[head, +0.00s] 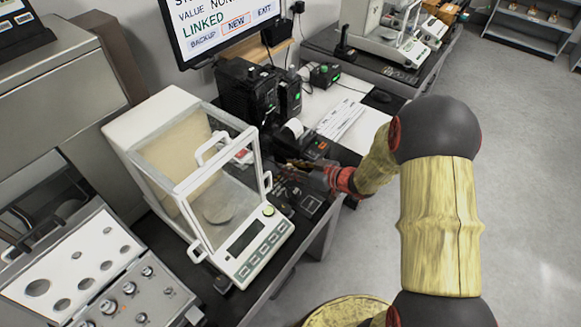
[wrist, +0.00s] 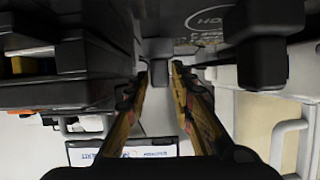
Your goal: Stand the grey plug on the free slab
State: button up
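My gripper (head: 305,164) is over the dark equipment beside the glass-doored balance in the head view, its fingers small and partly lost against the dark background. In the wrist view my gripper's two fingers (wrist: 159,72) point up the picture with a gap between the tips. A dark grey block (wrist: 158,70) shows in that gap, perhaps the grey plug; I cannot tell whether the fingers touch it. Dark square slabs (head: 310,202) lie near the table edge below the gripper in the head view. I cannot make out which slab is free.
The glass-doored balance (head: 250,245) stands close left of the gripper. Black boxes (head: 245,92) and a monitor (head: 215,25) stand behind. A white keyboard (head: 340,119) lies behind the gripper. A panel with round holes (head: 75,262) is at the lower left. The floor at right is clear.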

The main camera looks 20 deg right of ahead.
jog(key=o, duration=0.3)
jog(key=p+v, duration=0.4)
jog(key=v, duration=0.7)
jog(key=shift+s+d+r+p, duration=0.15)
jog(key=shift+s+d+p, duration=0.1)
jog(key=shift+d+p, duration=0.1)
jog(key=w+d+r+h, duration=0.5)
jog(key=r, duration=0.3)
notch_tip(320, 180, up, 10)
jog(key=s+d+m+h, duration=0.3)
jog(key=m+h, duration=0.1)
jog(key=h, duration=0.1)
jog(key=s+a+r+m+g, duration=0.1)
jog(key=s+a+r, duration=0.1)
jog(key=s+a, duration=0.3)
jog(key=s+a+r+m+g+y, duration=0.1)
jog(key=s+a, duration=0.4)
jog(key=s, duration=0.6)
jog(key=s+a+r+m+g+y, duration=0.1)
jog(key=s+a+r+g, duration=0.2)
jog(key=s+a, duration=0.2)
jog(key=s, duration=0.3)
